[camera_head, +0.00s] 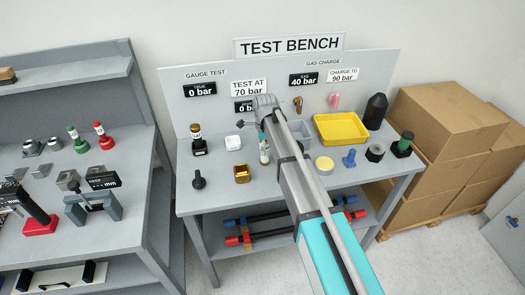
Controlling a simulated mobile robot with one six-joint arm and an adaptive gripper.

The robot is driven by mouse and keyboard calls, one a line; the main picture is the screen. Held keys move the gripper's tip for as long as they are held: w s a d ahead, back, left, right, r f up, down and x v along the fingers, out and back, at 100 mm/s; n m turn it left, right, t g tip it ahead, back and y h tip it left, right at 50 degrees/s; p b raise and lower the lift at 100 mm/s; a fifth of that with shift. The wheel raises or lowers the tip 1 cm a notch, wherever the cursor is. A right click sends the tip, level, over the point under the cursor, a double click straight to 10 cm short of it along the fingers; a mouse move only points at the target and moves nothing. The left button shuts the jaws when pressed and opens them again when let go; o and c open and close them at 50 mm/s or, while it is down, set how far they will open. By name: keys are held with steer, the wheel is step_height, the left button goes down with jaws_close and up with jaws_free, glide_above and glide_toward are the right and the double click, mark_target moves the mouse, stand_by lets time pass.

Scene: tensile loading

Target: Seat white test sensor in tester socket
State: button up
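A small white block (233,142), which may be the test sensor, sits on the test bench left of my arm. A slim white and teal upright piece (264,149) shows close beside my arm; I cannot tell whether it is a bench item or part of my wrist. A black fitting with a brass-coloured top (198,141) stands at the bench's left; I cannot tell whether it is the tester socket. My arm reaches over the bench from the lower right. My gripper's fingers cannot be made out, so its opening and any hold are unclear.
A yellow tray (341,128), black cone-tipped cylinder (375,111) and green-topped fitting (403,144) stand on the right. A brass cup (242,174) and dark knob (198,180) are near the front left. Cardboard boxes (446,115) flank the bench. The front left edge is mostly clear.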

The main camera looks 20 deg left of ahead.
steer(key=c, duration=1)
steer(key=shift+r, duration=0.2)
step_height(320, 180, up, 10)
steer(key=p, duration=1)
steer(key=shift+f, duration=0.2)
